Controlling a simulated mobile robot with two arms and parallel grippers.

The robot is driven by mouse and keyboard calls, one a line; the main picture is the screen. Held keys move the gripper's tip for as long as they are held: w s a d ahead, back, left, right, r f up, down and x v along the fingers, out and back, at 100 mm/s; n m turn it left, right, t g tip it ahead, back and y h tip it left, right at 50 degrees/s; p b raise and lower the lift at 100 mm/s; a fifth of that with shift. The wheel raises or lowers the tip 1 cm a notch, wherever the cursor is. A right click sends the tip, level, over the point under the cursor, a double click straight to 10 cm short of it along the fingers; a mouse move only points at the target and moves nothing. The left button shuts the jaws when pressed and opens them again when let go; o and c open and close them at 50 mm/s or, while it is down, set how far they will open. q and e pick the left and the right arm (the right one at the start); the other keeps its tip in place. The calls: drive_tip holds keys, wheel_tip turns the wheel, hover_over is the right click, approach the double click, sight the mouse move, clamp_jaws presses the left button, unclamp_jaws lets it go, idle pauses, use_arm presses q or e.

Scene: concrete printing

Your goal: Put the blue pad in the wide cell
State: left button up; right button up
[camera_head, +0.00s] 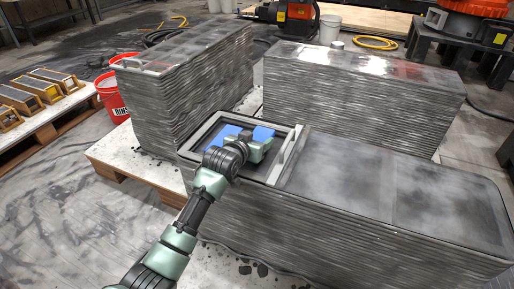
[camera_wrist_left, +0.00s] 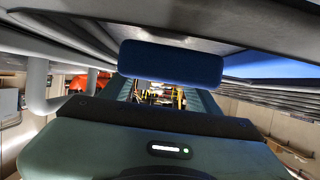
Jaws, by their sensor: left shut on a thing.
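My left gripper (camera_head: 262,142) is at the open cell (camera_head: 190,147) at the left end of the front printed block, pointing into it. It is shut on the blue pad (camera_head: 264,132), which shows dark blue between the fingers in the left wrist view (camera_wrist_left: 172,62). A second patch of blue (camera_head: 227,133) shows left of the gripper, and bright blue (camera_wrist_left: 272,65) shows at the right in the wrist view. I cannot tell whether these are the same pad. The gripper hides part of the cell, and contact with its floor cannot be judged. My right gripper is not in view.
A raised grey handle (camera_head: 288,150) stands at the cell's right edge. Two more layered blocks stand behind, one at left (camera_head: 180,95) and one at right (camera_head: 365,95). A red bucket (camera_head: 112,97) stands by the left block. The front block's top (camera_head: 400,185) is clear.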

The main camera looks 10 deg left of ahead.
use_arm(q)
drive_tip(key=shift+f, duration=1.3)
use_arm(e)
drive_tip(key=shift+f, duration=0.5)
use_arm(q)
drive_tip(key=shift+f, duration=0.1)
drive_tip(key=o, duration=1.4)
drive_tip(key=shift+o, duration=0.2)
drive_tip(key=shift+s+r, duration=0.25)
drive_tip(key=shift+s, duration=0.05)
drive_tip(key=p+v, duration=0.1)
drive_tip(key=v, duration=0.2)
drive_tip(key=shift+a, duration=0.1)
drive_tip(key=p+v, duration=0.2)
drive_tip(key=v, duration=0.6)
drive_tip(key=shift+s+r, duration=0.1)
drive_tip(key=shift+s, duration=0.05)
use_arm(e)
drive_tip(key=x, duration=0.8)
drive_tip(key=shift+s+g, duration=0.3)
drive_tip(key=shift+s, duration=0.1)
